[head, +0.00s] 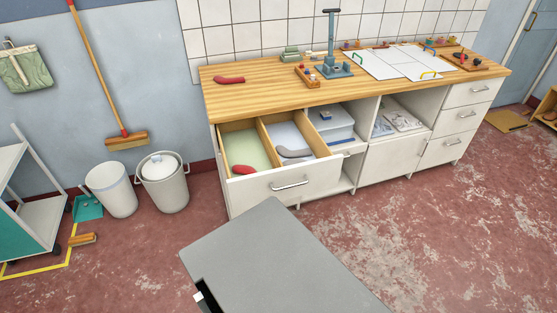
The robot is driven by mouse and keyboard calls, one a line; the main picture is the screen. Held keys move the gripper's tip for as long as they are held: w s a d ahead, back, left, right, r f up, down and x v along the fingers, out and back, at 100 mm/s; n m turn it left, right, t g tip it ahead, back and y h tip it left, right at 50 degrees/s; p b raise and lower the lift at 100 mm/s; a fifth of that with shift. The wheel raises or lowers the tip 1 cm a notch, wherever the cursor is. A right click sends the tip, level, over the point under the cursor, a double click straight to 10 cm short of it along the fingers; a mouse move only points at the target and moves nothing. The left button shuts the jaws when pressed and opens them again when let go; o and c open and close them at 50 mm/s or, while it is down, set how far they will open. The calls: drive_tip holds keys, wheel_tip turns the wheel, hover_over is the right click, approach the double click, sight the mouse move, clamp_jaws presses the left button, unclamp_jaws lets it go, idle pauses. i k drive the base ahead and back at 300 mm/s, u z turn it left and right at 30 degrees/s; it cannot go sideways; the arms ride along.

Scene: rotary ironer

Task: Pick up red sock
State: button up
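A red sock (229,80) lies flat on the left end of the wooden countertop. A second red sock-like piece (243,170) lies at the front of the left, pale green compartment of the open drawer (275,186). Grey sock-like pieces (293,153) lie in the right compartment of that drawer, past a wooden divider. I cannot see my gripper in this view, so its place relative to the socks is not shown.
The countertop (270,78) also bears a blue stand (333,69), a small wooden tray (307,76) and white boards (402,61). The open drawer juts out over the floor. Two bins (112,190) and a broom (127,138) stand left.

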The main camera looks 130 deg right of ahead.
sight(219, 79)
drive_tip(key=z, duration=4.3)
drive_tip(key=k, duration=0.9)
drive_tip(key=i, duration=0.95)
drive_tip(key=u, duration=0.1)
